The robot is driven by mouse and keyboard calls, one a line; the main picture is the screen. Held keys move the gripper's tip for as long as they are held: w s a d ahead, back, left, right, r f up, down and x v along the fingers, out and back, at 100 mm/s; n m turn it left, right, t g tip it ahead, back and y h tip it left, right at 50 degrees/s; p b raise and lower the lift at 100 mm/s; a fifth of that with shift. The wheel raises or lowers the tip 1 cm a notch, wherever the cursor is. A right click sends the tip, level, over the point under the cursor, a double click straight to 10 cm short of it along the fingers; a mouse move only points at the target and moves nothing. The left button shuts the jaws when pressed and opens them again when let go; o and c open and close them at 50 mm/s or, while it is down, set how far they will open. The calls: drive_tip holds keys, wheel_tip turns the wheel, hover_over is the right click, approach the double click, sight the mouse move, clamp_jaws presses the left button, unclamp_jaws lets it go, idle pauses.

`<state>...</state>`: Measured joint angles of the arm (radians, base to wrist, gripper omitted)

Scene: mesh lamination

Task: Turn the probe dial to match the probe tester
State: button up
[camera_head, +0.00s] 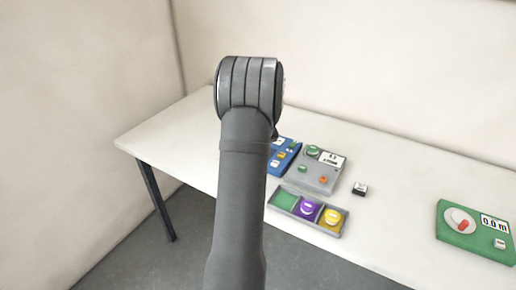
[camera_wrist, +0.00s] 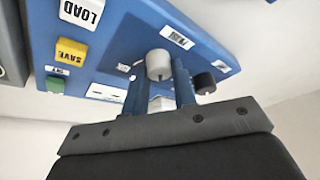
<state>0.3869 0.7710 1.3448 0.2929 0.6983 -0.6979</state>
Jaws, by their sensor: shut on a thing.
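In the wrist view a blue panel (camera_wrist: 120,35) fills the upper part, seen at a tilt. A grey-white round dial (camera_wrist: 159,63) stands on it beside a small white label that is hard to read. My gripper (camera_wrist: 157,78) has its two blue fingers on either side of this dial and is shut on it. A second whitish part (camera_wrist: 161,103) shows lower between the fingers. In the head view the blue panel (camera_head: 285,157) is partly covered by my arm, and my gripper is hidden. I cannot tell for sure which device is the probe tester.
On the blue panel are a LOAD button (camera_wrist: 81,12), a yellow SAVE button (camera_wrist: 71,51) and a black knob (camera_wrist: 204,83). A grey panel (camera_head: 325,182), a coloured-disc tray (camera_head: 313,228), a small dark block (camera_head: 360,189) and a green device reading 0.0 m (camera_head: 459,238) share the white table (camera_head: 415,180).

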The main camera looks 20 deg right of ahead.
drive_tip(key=shift+n, duration=0.5)
drive_tip(key=o, duration=1)
drive_tip(key=v, duration=1.7)
drive_tip(key=shift+d+r, duration=0.2)
drive_tip(key=shift+d, duration=0.1)
drive_tip(key=x, duration=1.7)
drive_tip(key=shift+a+f, duration=0.25)
drive_tip(key=shift+r, duration=0.1)
